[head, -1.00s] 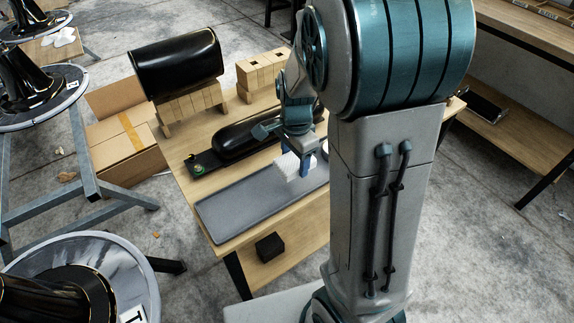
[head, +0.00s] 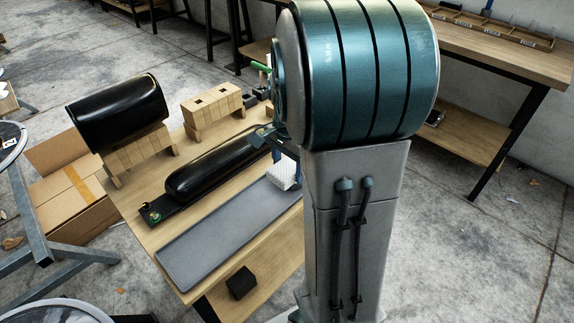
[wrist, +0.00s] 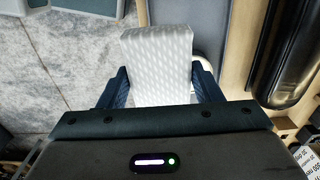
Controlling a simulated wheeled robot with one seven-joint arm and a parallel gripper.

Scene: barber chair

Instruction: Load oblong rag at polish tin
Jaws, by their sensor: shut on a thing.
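The oblong rag (head: 285,174) is a white block with a dimpled pattern. My gripper (wrist: 160,88) is shut on it, one blue finger on each side in the wrist view, where the rag (wrist: 158,60) fills the middle. In the head view the rag is held over the right end of the grey mat, and my arm hides most of the gripper. In the wrist view a pale rounded rim (wrist: 207,68) shows just behind the rag's right side. It may be the polish tin, but too little shows to tell. No tin is clear in the head view.
The grey mat (head: 215,242) lies along the table's front edge. Behind it lies a long black pad (head: 215,168). Wooden blocks (head: 213,108) and a black cushion (head: 118,112) on a wooden stand are at the back. A cardboard box (head: 75,205) is left of the table.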

